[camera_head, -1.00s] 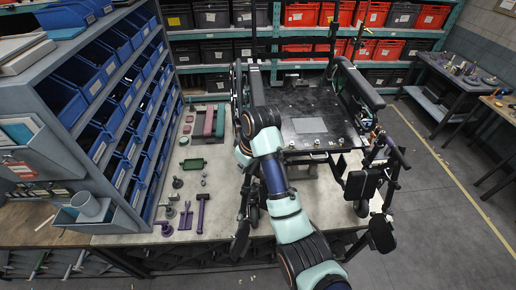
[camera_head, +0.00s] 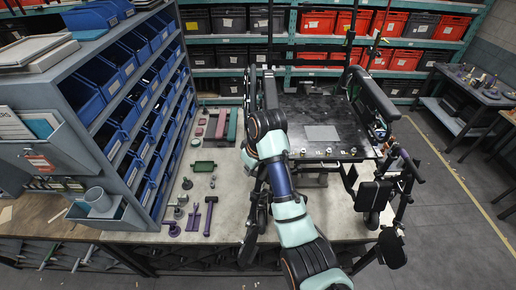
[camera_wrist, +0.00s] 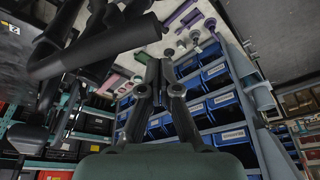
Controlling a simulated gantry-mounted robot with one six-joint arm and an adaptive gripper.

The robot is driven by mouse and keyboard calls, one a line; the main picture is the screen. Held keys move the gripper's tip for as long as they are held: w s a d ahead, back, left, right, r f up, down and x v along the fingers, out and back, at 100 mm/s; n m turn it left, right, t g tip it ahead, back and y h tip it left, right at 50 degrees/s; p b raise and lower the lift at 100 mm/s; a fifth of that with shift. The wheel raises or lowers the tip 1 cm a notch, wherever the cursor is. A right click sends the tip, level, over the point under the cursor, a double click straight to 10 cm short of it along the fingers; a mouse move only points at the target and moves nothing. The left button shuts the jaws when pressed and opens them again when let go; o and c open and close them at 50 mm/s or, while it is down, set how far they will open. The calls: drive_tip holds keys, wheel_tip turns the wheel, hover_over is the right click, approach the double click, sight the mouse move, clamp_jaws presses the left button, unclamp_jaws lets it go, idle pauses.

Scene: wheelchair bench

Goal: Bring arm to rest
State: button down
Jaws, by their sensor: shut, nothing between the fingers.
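My arm (camera_head: 292,220) reaches up from the bottom of the head view, over the bench's front edge, to the left side of the wheelchair. My gripper (camera_wrist: 158,68) shows in the wrist view with its two dark fingers together and nothing between them. In the head view I cannot make out the fingers against the dark wheelchair parts. The wheelchair (camera_head: 322,134), with a black seat and a grey square on it, stands on the bench (camera_head: 226,216). A dark padded bar of it (camera_wrist: 95,45) is close to my gripper at the left of the wrist view.
Between rack and wheelchair lie purple tools (camera_head: 209,215), a green block (camera_head: 204,166) and small fittings. Shelves with red crates (camera_head: 318,20) stand behind. The floor at right (camera_head: 440,215) is open.

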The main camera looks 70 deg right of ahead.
idle(0.3)
drive_tip(key=w+a+n+t, duration=0.1)
drive_tip(key=w+a, duration=0.3)
drive_tip(key=a, duration=0.4)
drive_tip(key=w+a+n+t+h, duration=0.1)
drive_tip(key=w+a+t, duration=0.15)
drive_tip(key=a, duration=0.55)
drive_tip(key=w+a+n+t, duration=0.1)
drive_tip(key=w+a, duration=0.3)
drive_tip(key=a, duration=0.4)
drive_tip(key=s+a+r+n+t+y, duration=0.1)
drive_tip(key=s+a+r+t, duration=0.1)
drive_tip(key=a, duration=0.9)
drive_tip(key=s+a+r+t+y, duration=0.1)
drive_tip(key=s+a+r+t, duration=0.2)
drive_tip(key=a, duration=0.8)
drive_tip(key=shift+s+r+n, duration=0.4)
drive_tip(key=shift+s+r, duration=0.15)
drive_tip(key=shift+r, duration=0.3)
